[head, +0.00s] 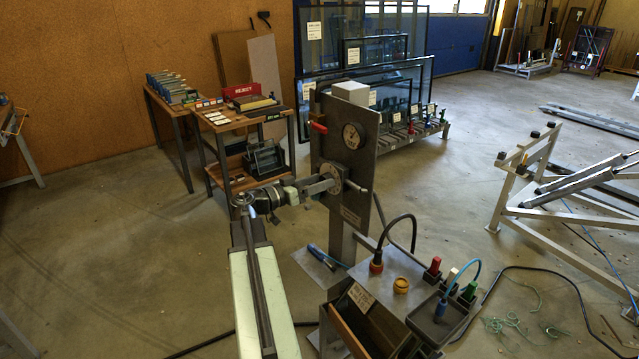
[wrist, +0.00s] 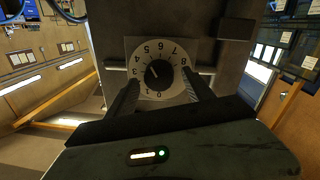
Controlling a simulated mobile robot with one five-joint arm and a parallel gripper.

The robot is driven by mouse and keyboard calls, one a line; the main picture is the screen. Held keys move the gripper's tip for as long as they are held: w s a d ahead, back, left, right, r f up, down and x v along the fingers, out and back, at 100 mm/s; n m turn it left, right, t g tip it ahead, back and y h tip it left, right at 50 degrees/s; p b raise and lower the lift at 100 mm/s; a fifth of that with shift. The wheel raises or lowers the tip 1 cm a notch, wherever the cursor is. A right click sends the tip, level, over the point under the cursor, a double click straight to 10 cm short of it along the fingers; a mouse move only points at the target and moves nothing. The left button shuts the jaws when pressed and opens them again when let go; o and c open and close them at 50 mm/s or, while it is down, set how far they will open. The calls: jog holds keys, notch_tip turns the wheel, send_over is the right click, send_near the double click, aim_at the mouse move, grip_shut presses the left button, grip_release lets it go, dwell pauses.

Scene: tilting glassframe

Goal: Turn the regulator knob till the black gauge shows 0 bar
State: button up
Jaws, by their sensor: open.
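The regulator knob (wrist: 159,74) is black and round, at the middle of a pale dial plate (wrist: 184,84) numbered 0 to 8. Its white mark points to the upper left, around 3 to 4. My gripper (wrist: 161,82) is open, one finger on each side of the knob, with a gap to it on both sides. In the head view my gripper (head: 334,180) is at the upright panel, partly covering the dial plate. The gauge (head: 353,135) is a round pale face with a dark rim, above the knob; its needle is too small to read.
The grey panel (head: 361,205) stands on a post and has a red-handled lever (head: 318,127) on its left. A bench (head: 402,284) with cables and coloured plugs is in front, to the right. Wooden trolleys (head: 243,125) stand behind on the left; open floor lies around.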

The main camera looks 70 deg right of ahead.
jog(key=shift+d, duration=0.1)
grip_shut()
jog(key=shift+n, duration=0.3)
jog(key=shift+s+f+n+t+h+b, duration=0.15)
jog(key=shift+n+t+h+b, duration=0.15)
jog(key=shift+n, duration=4.85)
jog(key=shift+w+f+n+t+h+b, duration=0.1)
jog(key=shift+n+t+h+b, duration=0.2)
jog(key=shift+n, duration=4.8)
jog(key=shift+s+f+n+t+h+b, duration=0.1)
jog(key=shift+f+n+t+h+b, duration=0.15)
jog(key=shift+n, duration=4.9)
jog(key=shift+r, duration=0.1)
